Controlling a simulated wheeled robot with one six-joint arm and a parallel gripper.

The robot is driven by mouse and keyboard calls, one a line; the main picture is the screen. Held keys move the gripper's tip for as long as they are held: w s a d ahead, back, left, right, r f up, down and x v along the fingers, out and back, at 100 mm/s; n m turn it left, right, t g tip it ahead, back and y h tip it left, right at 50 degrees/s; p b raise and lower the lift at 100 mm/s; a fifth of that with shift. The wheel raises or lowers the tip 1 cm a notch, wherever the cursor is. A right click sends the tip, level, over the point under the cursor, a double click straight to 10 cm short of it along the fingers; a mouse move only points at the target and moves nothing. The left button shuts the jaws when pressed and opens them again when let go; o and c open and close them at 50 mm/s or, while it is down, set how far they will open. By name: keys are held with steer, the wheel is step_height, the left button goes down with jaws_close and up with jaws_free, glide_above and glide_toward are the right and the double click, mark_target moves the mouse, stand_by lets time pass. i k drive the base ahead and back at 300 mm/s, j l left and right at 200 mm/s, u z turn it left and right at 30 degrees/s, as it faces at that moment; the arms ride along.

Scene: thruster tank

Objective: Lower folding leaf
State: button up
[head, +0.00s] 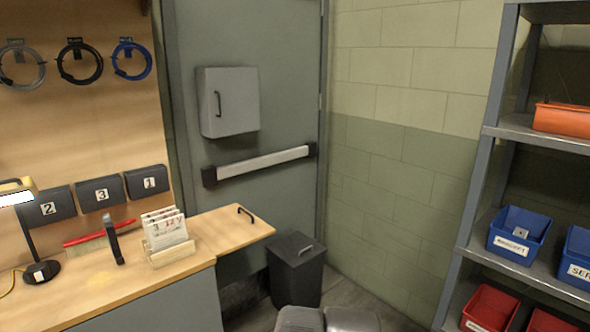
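The folding leaf (232,229) is a light wooden panel at the right end of the workbench in the head view. It lies level with the bench top (105,283) and juts out to the right in front of the grey door. A black bar handle (246,214) stands on its top near the right end. No hand or tool touches the leaf. My gripper is not in view. Grey rounded shapes show at the bottom edge, cut off by the frame, with no fingers visible.
A dark bin (295,272) stands just right of the leaf. Shelving with bins (519,235) is at the right. Some floor shows between.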

mark_target(224, 230)
steer(key=i+j+u, duration=0.3)
steer(key=i, duration=0.6)
steer(key=i+l+u, duration=0.1)
steer(key=i+u, duration=0.25)
steer(key=i, duration=0.55)
